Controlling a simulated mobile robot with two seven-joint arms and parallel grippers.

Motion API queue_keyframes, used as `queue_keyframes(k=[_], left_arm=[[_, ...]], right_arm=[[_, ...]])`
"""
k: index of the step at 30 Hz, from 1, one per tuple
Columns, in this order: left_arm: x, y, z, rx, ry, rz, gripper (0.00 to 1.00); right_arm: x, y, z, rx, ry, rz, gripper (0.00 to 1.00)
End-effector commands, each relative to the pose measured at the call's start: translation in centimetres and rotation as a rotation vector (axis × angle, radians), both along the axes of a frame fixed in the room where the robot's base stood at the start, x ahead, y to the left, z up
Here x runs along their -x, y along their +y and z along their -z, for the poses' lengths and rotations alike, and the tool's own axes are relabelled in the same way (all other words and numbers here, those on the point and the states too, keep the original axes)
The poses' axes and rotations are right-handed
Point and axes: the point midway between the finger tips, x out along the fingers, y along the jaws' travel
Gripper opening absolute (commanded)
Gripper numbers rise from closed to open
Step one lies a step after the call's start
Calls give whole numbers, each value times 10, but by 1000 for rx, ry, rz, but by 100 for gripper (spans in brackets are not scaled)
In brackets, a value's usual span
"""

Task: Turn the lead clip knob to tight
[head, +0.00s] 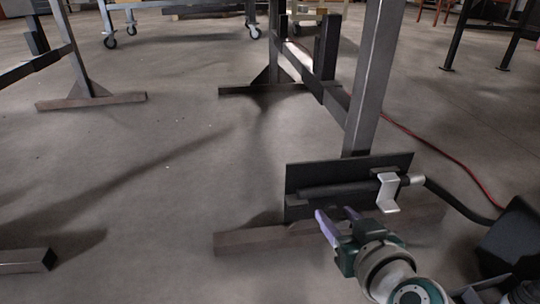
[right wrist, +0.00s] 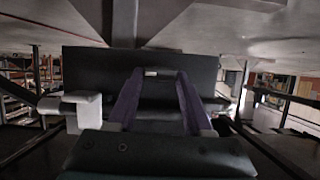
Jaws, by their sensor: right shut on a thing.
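A dark plate (head: 300,178) stands upright at the foot of a steel leg in the head view, and a black bar runs across its face. A pale angled bracket (head: 388,192) sits at the bar's right end, where a black lead (head: 450,200) leaves to the right. My right gripper (head: 336,215), with purple fingers, is at the plate's lower part, left of the bracket. In the right wrist view its fingers (right wrist: 155,78) are on either side of a dark part with a small pale mark, apparently the knob. The knob's shape and setting are hard to tell. My left gripper is out of view.
The steel leg (head: 374,80) rises above the plate, and its foot bar (head: 235,243) lies on the floor below. A red cable (head: 440,150) runs along the floor at right. Another frame leg (head: 90,98) stands at left. The floor between is clear.

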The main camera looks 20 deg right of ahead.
Motion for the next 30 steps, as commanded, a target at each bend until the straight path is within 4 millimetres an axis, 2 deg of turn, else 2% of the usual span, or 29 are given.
queue_keyframes(k=[6, 7, 15, 23, 26, 30], left_arm=[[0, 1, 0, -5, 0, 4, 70], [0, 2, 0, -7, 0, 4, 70], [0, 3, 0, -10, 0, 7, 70], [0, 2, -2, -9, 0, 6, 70], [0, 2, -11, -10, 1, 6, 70], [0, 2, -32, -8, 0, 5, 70]], right_arm=[[0, 1, 0, -5, 0, 1, 0], [0, 1, 0, -5, 0, 1, 52], [0, 0, 0, -3, 0, 1, 80], [2, 1, -1, -2, 1, 1, 80], [10, 2, -8, 1, 2, 1, 80], [35, 8, -21, 1, 5, -1, 80]])
